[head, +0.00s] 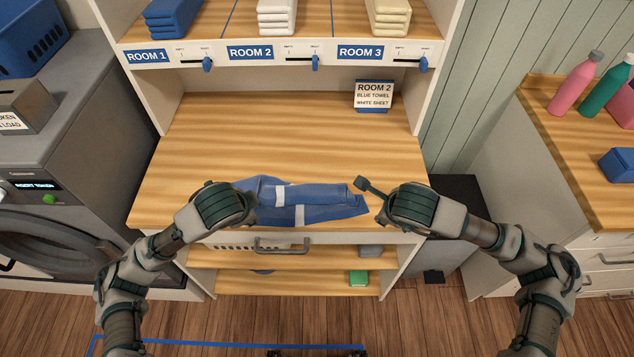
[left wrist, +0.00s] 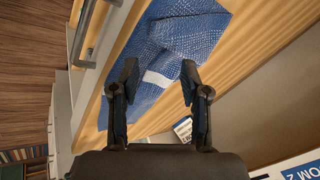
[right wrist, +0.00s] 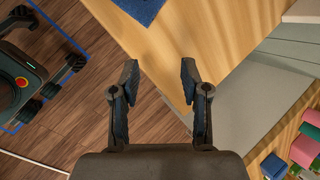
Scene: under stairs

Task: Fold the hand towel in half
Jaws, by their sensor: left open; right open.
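The blue hand towel (head: 315,213) with a white stripe lies near the front edge of the wooden worktop (head: 220,130). Its far part is folded over unevenly, with a raised roll along the top. The towel also shows in the left wrist view (left wrist: 195,38). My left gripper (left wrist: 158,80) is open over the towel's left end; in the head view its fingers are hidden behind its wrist. My right gripper (right wrist: 158,78) is open and empty, just right of the towel, over the worktop's front right edge. A towel corner (right wrist: 140,8) shows at the top of the right wrist view.
A sign (head: 374,94) reading Room 2, blue towel, white sheet stands at the back right. Shelves above hold folded blue (head: 173,18), white (head: 277,15) and cream (head: 389,16) stacks. A drawer handle (head: 281,246) sticks out below the front edge.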

